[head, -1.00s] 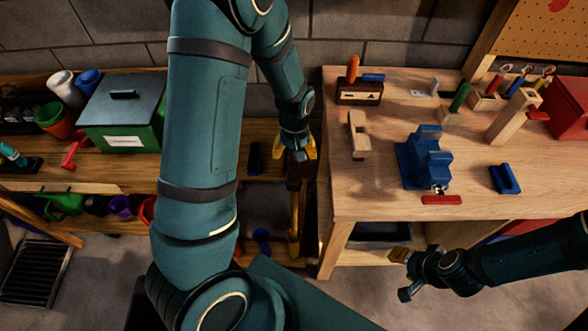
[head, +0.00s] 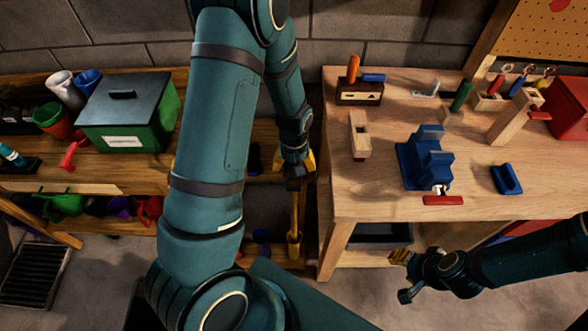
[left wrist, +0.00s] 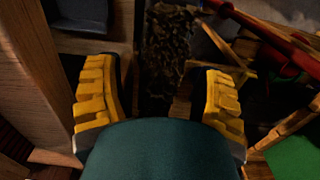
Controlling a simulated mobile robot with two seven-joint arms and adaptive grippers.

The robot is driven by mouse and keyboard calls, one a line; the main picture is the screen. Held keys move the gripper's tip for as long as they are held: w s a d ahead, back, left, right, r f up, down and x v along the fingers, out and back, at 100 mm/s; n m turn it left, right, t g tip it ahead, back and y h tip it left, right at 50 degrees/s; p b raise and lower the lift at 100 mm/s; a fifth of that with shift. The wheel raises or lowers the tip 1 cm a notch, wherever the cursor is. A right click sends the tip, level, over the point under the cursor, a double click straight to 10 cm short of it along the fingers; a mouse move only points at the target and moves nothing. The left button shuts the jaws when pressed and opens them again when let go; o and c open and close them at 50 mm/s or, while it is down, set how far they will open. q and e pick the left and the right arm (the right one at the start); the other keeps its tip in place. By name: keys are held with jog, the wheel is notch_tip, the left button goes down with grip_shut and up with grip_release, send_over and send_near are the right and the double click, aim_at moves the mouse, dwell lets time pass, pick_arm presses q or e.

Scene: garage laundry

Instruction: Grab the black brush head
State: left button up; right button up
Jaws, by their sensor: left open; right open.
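The black brush head shows in the left wrist view (left wrist: 167,45) as a dark, rough, bristly block between my left fingers. In the head view a dark block (head: 295,172) sits at the top of a yellow upright handle, just under my left gripper. My left gripper (head: 297,163) is over the gap between the shelf and the workbench. Its yellow fingers stand apart, one on each side of the brush head, with space showing beside it. Contact cannot be told. My right gripper (head: 402,275) is open and empty in front of the workbench.
The wooden workbench (head: 380,190) on the right holds a blue vise (head: 425,160) and several tools. The shelf on the left holds a green bin (head: 130,115) and cups. The bench's left edge and leg are close beside my left gripper.

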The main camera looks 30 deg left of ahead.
pick_arm(q)
jog(key=shift+f, duration=0.15)
grip_shut()
dwell(0.5)
